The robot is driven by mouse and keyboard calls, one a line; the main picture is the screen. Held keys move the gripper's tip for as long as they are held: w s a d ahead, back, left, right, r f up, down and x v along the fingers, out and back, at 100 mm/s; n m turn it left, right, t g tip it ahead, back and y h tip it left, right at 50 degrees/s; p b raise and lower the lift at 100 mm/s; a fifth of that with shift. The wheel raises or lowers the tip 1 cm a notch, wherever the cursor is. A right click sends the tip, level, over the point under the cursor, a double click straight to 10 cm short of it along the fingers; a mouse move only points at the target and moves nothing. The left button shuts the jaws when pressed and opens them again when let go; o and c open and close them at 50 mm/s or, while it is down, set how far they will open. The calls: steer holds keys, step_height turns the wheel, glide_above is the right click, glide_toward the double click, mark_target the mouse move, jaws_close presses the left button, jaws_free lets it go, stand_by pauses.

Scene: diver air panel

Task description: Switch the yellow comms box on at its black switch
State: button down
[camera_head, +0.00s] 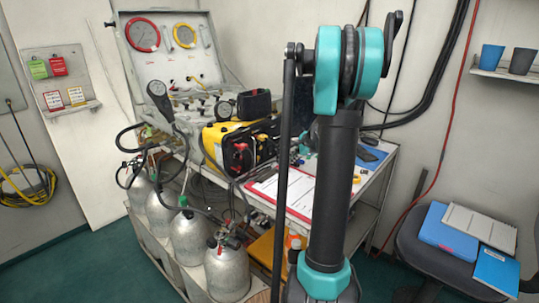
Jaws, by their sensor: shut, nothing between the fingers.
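The yellow comms box (212,146) sits on the bench left of centre, with a yellow shell and a dark front panel facing right and toward me. Red and black fittings and cables show on that panel. I cannot make out which dark part is the black switch, or its position. My arm stands upright in front of the bench, right of the box. A bit of teal shows behind the arm at bench height, but I cannot make out my gripper or its fingertips.
A clipboard (285,189) lies on the bench before the box. Several grey cylinders (228,272) stand below left, with hoses above them. An open case with gauges (143,35) stands behind. A chair (418,250) bearing blue folders (443,228) is at right. Green floor shows at left.

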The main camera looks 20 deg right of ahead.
mark_target(270, 151)
steer(key=shift+w+a+f, duration=0.2)
steer(key=shift+w+a, duration=0.6)
steer(key=shift+w, duration=0.4)
steer(key=shift+w+a+f, duration=0.15)
steer(key=shift+w+a, duration=0.65)
steer(key=shift+w, duration=0.45)
steer(key=shift+w+a+f, duration=0.2)
steer(key=shift+w+a, duration=0.6)
steer(key=shift+w, duration=0.4)
steer(key=shift+w+a, duration=0.25)
steer(key=shift+w, duration=0.1)
steer(key=shift+w+a+f, duration=0.1)
steer(key=shift+w+a, duration=0.05)
steer(key=shift+w, duration=0.1)
steer(key=shift+s, duration=0.1)
steer(key=shift+s+d, duration=0.4)
steer(key=shift+s, duration=0.1)
steer(key=shift+s, duration=0.1)
